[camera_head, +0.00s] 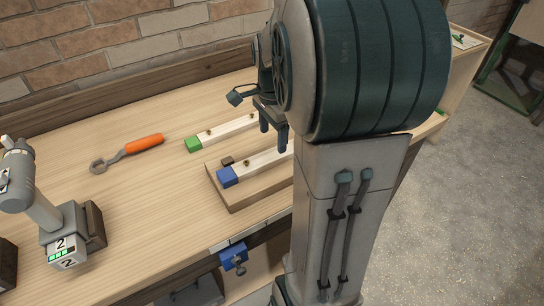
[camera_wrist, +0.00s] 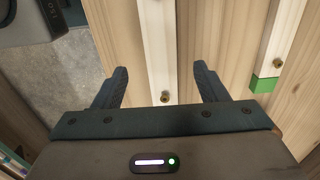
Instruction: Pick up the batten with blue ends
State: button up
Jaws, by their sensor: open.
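The batten with a blue end (camera_head: 265,161) is pale, with a brass screw near that end, and rests on a low wooden board (camera_head: 240,197) on the bench. Only its near blue end shows; my arm hides the far end. My gripper (camera_head: 273,132) is open and empty, pointing down over the batten. In the wrist view a pale batten (camera_wrist: 158,45) with a brass screw runs between the spread fingers of my gripper (camera_wrist: 160,78), apart from both. Its coloured ends are out of sight there. Finger height above it is hard to tell.
A green-ended batten (camera_head: 232,128) lies parallel behind, also in the wrist view (camera_wrist: 283,45). A wrench with an orange handle (camera_head: 143,144) lies left. A grey device (camera_head: 45,210) stands at lower left. A blue clamp (camera_head: 233,257) sits at the bench's front edge.

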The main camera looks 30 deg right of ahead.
aim_at(272, 154)
jog(key=shift+a+f, duration=0.1)
jog(key=shift+f, duration=3)
jog(key=c, duration=1.2)
